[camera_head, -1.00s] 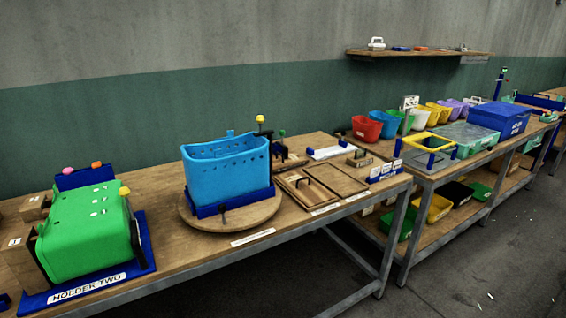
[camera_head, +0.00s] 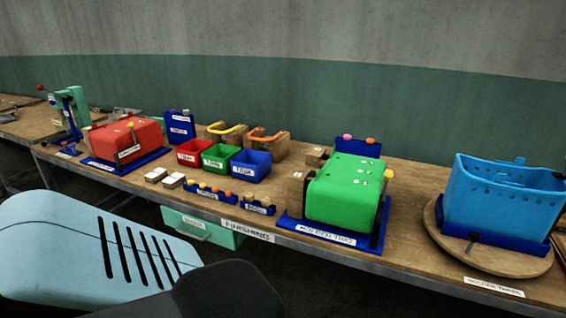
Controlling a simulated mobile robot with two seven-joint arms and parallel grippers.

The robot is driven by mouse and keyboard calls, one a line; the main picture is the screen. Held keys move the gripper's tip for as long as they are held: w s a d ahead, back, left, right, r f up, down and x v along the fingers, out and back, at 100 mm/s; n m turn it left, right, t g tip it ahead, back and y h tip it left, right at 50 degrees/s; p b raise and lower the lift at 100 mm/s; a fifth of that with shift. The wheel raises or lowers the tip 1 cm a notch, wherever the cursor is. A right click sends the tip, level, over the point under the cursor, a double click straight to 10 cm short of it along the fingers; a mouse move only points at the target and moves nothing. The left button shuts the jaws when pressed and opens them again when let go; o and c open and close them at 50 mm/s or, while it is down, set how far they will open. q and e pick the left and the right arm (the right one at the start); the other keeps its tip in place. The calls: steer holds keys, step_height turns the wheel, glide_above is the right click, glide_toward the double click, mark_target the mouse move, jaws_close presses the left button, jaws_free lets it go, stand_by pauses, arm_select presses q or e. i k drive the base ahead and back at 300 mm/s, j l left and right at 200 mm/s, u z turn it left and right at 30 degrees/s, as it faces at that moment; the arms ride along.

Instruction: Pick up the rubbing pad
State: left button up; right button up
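I cannot pick out the rubbing pad with certainty. Two small pale blocks lie side by side near the front edge of the bench, left of the middle: a left block (camera_head: 155,175) and a right block (camera_head: 173,181). They are too small to tell whether either is a pad. Neither of my grippers is in view. A pale blue, slotted link of my own arm fills the lower left, with a dark part beside it, and both hide some floor.
The long bench holds a red tub (camera_head: 125,140) on a blue holder, small red (camera_head: 192,153), green (camera_head: 217,157) and blue bins (camera_head: 251,165), a green tub (camera_head: 343,192), and a blue basket (camera_head: 503,203) on a round turntable (camera_head: 432,222). A green drawer (camera_head: 190,224) hangs below.

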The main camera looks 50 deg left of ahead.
mark_target(154, 177)
steer(key=u, duration=2.65)
steer(key=i+j+z, duration=0.1)
steer(key=i+z, duration=0.15)
steer(key=i, duration=0.25)
steer(key=i+j+z, duration=0.3)
steer(key=i, duration=0.2)
steer(key=i+j+z, duration=0.25)
steer(key=i, duration=0.25)
